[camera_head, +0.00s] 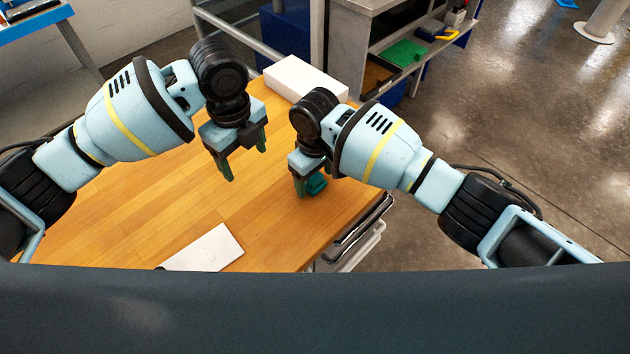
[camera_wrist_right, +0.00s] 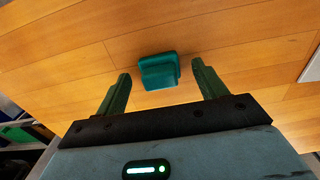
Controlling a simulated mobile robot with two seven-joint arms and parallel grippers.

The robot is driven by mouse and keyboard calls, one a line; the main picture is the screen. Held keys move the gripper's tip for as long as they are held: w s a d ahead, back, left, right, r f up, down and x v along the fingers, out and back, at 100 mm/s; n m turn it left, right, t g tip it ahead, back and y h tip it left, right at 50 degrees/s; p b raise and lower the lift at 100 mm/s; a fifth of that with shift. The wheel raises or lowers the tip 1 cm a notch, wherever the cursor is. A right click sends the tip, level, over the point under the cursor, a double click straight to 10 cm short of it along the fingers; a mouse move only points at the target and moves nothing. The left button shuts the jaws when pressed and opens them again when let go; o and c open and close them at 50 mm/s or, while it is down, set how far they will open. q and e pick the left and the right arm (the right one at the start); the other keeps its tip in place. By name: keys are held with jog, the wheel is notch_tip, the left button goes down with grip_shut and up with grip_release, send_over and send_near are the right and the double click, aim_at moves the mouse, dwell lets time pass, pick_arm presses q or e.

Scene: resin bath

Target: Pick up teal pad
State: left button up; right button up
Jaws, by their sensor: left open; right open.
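The teal pad (camera_head: 316,184) is a small dark-teal block on the wooden table, near its right edge. In the right wrist view the teal pad (camera_wrist_right: 158,71) lies ahead of the fingertips, between their lines. My right gripper (camera_head: 313,186) is open above the pad and partly hides it in the head view; its two green fingers also show in the right wrist view (camera_wrist_right: 161,80). Nothing is between the fingers' pads there. My left gripper (camera_head: 245,163) is open and empty above the table, to the left of the pad.
The wooden table (camera_head: 130,215) has free room at left and centre. A white sheet or flat panel (camera_head: 207,248) lies at the front. A white box (camera_head: 304,78) stands at the back edge. A shelf unit (camera_head: 350,45) stands behind. A drawer handle (camera_head: 360,222) sticks out at the right side.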

aim_at(315, 177)
jog(key=shift+f, duration=0.2)
jog(key=c, duration=1.1)
jog(key=shift+c, duration=0.2)
jog(key=shift+r, duration=0.15)
notch_tip(315, 177, up, 10)
jog(key=shift+f, duration=0.1)
